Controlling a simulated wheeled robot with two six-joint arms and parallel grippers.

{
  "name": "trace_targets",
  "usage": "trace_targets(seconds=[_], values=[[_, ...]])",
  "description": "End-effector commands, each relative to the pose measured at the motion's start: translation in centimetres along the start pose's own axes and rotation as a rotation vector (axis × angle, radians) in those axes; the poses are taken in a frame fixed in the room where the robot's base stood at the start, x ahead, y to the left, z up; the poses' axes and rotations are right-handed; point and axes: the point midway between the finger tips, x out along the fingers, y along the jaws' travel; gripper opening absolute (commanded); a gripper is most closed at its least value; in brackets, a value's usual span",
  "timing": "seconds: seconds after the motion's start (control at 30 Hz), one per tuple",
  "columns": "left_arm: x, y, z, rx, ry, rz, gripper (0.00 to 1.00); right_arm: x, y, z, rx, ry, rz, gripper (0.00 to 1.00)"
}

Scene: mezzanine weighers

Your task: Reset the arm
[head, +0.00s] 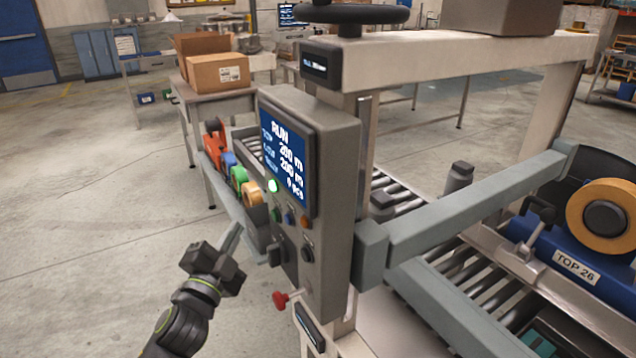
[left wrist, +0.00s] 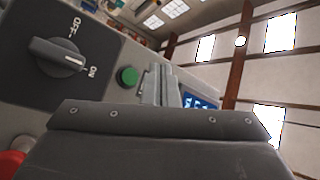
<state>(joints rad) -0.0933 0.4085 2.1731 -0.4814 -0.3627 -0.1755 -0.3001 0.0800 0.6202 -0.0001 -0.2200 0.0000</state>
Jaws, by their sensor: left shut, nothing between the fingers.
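My left gripper (head: 231,238) is shut and empty, left of the control box (head: 337,190) and apart from it. Its closed fingers (left wrist: 160,88) also show in the left wrist view. The box's screen (head: 286,152) reads RUN, with a green lit button (head: 272,186) and small knobs below it. A dark rotary switch (left wrist: 58,56) marked OFF and ON fills the upper left of the left wrist view, its pointer towards ON. Beside it is a green button (left wrist: 128,77). A red knob (head: 280,300) sticks out low on the box. My right gripper is out of view.
A machine frame with a grey bar (head: 480,205) and rollers stands to the right, with a tape head (head: 603,215) marked TOP 26. A tray (head: 245,219) of tape rolls is behind the gripper. Cardboard boxes (head: 218,73) sit on a table. The floor at left is clear.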

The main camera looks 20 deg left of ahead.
Motion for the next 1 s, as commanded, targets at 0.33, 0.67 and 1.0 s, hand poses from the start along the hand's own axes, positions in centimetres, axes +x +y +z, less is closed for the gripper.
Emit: trace_targets(seconds=[0.33, 0.67, 1.0], values=[[-0.3, 5.9, 6.1, -0.069, -0.144, 0.119, 0.0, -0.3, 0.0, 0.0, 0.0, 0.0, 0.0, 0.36], [-8.1, 20.6, 19.3, -0.26, -0.51, 0.379, 0.0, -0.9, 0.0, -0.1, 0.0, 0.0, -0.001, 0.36], [-23.9, 33.1, 27.4, -0.445, -0.9, 0.588, 0.0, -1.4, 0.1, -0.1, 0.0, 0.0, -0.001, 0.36]])
